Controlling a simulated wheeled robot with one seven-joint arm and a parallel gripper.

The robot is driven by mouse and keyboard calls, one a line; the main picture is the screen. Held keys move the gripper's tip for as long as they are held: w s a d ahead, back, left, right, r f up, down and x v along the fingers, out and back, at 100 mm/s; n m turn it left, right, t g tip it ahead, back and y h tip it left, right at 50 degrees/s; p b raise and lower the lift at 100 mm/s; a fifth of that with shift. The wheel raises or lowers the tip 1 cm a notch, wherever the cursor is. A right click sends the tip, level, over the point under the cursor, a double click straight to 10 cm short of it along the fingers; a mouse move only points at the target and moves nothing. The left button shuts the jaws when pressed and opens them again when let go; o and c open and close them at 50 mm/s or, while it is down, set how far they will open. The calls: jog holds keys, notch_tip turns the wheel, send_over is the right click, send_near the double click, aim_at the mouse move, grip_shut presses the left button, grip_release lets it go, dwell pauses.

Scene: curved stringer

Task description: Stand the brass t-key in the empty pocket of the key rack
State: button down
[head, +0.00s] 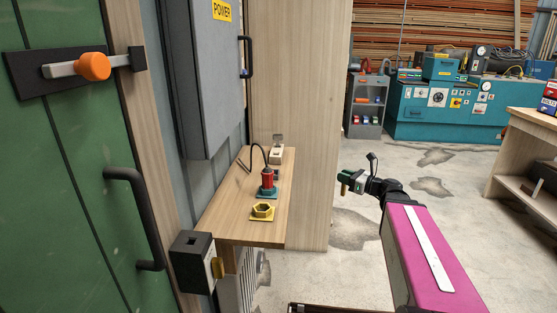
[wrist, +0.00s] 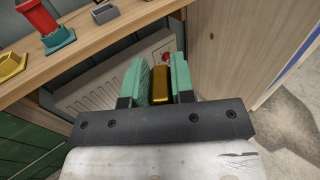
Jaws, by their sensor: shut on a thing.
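My gripper (head: 352,181) is shut on the brass t-key (wrist: 160,85), held in mid-air to the right of the wooden shelf. In the wrist view the green fingers (wrist: 158,80) stand on either side of the key's brass body. In the head view a small brass end (head: 344,188) shows at the fingers; its crossbar cannot be made out.
A grey power cabinet (head: 197,80) hangs above. A black box with brass (head: 192,262) is at lower left. Open floor lies right.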

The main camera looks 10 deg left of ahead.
jog(key=w+a+r+n+g+y, duration=0.1)
jog(key=w+a+r, duration=0.1)
jog(key=a+r, duration=0.65)
jog(key=w+a+r+n+g, duration=0.1)
jog(key=a+r, duration=0.2)
jog(key=a, duration=1.1)
jog(key=w+a+r+g+y, duration=0.15)
jog(key=a+r, duration=0.45)
jog(key=a, duration=0.6)
jog(key=shift+h, duration=0.25)
jog(key=shift+w+d+f, duration=1)
jog(key=shift+w+f, duration=0.75)
jog(key=shift+f, duration=0.05)
jog(key=shift+w+d+f, duration=1)
jog(key=shift+w+f, duration=0.75)
jog(key=shift+f, duration=0.1)
jog(key=shift+w+d+f, duration=1)
jog(key=shift+w+f, duration=0.75)
jog(key=shift+f, duration=0.05)
jog(key=shift+f, duration=0.1)
jog(key=c, duration=1)
grip_release()
jog(key=shift+o, duration=0.2)
